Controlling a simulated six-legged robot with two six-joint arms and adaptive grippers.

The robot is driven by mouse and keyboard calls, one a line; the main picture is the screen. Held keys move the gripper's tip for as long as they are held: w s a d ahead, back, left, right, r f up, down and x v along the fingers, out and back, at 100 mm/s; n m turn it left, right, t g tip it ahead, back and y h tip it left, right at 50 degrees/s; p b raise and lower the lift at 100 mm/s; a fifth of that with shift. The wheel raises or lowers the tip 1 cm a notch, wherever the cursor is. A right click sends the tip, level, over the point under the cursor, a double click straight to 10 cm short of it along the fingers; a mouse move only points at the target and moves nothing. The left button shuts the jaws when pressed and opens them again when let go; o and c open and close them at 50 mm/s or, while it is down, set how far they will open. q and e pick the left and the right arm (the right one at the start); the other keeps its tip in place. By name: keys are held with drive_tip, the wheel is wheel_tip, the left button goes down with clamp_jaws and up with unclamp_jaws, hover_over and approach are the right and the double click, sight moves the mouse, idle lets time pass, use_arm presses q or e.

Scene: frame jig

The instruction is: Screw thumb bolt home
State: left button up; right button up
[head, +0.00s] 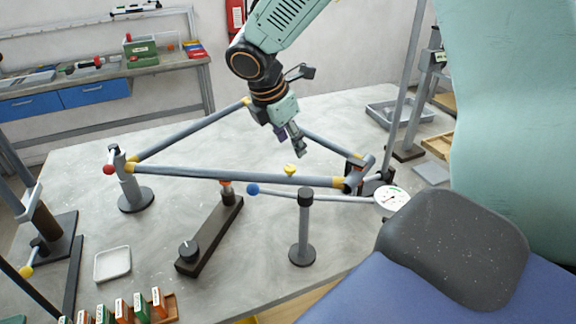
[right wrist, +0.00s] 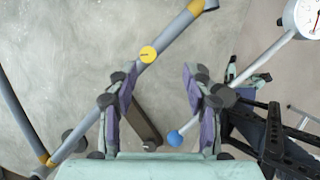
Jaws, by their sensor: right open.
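The yellow thumb bolt (head: 290,170) stands on top of the front tube of the grey tubular frame (head: 215,174). In the right wrist view its round slotted head (right wrist: 148,54) lies just beyond the fingertips, nearer the left finger. My right gripper (head: 299,146) is above the frame, a little behind and above the bolt in the head view. In the right wrist view my right gripper (right wrist: 160,76) is open, with nothing between its purple pads. The bolt's shank is hidden. My left gripper is not in view.
A dial gauge (head: 391,199) with a blue-tipped rod sits on a post in front of the frame. A dark bar clamp (head: 210,237) stands below the tube. A white tray (head: 113,264) and a rack of small boxes are at front left.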

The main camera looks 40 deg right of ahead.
sight(290, 168)
drive_tip(key=f+n, duration=0.2)
drive_tip(key=f, duration=0.1)
drive_tip(key=w+d+f+n, duration=0.1)
drive_tip(key=f, duration=0.1)
drive_tip(key=w+f+n+t+b, duration=0.1)
drive_tip(key=f+n, duration=0.1)
drive_tip(key=f, duration=0.1)
drive_tip(key=shift+w+d+f+n+y, duration=0.2)
drive_tip(key=shift+d+f+n+y, duration=0.1)
drive_tip(key=shift+d, duration=0.1)
drive_tip(key=shift+s+r, duration=0.1)
drive_tip(key=shift+c, duration=0.4)
